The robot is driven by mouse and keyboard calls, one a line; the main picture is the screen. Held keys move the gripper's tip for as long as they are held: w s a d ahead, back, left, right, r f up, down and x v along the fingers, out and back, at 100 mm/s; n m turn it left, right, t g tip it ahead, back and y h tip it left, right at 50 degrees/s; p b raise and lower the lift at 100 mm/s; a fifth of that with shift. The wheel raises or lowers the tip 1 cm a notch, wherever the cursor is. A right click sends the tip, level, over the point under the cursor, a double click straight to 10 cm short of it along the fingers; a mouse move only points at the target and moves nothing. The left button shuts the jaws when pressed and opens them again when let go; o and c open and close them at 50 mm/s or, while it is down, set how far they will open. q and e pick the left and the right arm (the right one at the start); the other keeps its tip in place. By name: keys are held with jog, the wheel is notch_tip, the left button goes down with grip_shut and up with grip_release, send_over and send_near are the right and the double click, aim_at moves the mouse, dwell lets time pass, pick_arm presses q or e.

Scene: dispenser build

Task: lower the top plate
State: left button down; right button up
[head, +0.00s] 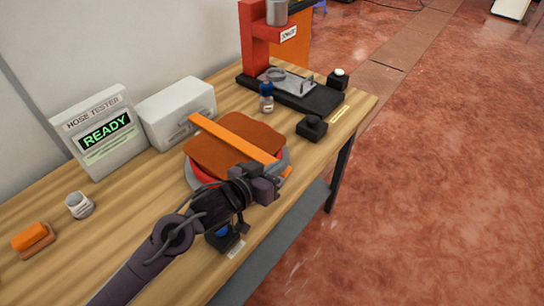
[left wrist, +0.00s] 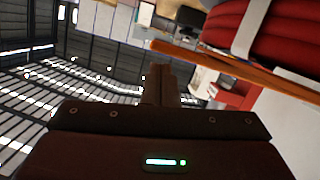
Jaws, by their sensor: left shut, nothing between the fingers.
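The brown top plate (head: 222,153) lies over a red coil (head: 198,174) on a round grey base (head: 191,182). An orange bar (head: 240,138) runs across the plate. In the left wrist view the red coil (left wrist: 250,25) shows with a white strap round it, and a long orange edge (left wrist: 240,68) runs beside it. My left gripper (head: 267,188) is shut and empty at the front right of the plate, close to the bar's near end; I cannot tell whether it touches. Its fingers also show in the left wrist view (left wrist: 160,75). My right gripper is out of view.
A hose tester (head: 100,135) reading READY and a white box (head: 177,112) stand behind. A red press (head: 254,45), a small blue-capped bottle (head: 266,98) and a black button box (head: 312,128) stand beyond the plate.

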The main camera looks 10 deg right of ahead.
pick_arm(q)
jog(key=shift+s+f, duration=0.1)
jog(key=shift+f, duration=0.8)
jog(key=shift+s+f+b, duration=0.2)
jog(key=shift+f+b, duration=0.15)
jog(key=shift+f, duration=0.3)
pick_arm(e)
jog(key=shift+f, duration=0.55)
pick_arm(q)
notch_tip(320, 180, up, 6)
jog(key=p, duration=0.5)
jog(key=b+v, duration=0.1)
jog(key=v, duration=0.8)
jog(key=shift+s+a+b, duration=0.2)
jog(key=shift+s+b, duration=0.1)
jog(key=shift+b, duration=0.05)
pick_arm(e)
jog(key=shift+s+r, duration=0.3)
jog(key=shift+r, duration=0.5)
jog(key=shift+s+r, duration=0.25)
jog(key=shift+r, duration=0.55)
pick_arm(q)
jog(key=shift+r, duration=0.1)
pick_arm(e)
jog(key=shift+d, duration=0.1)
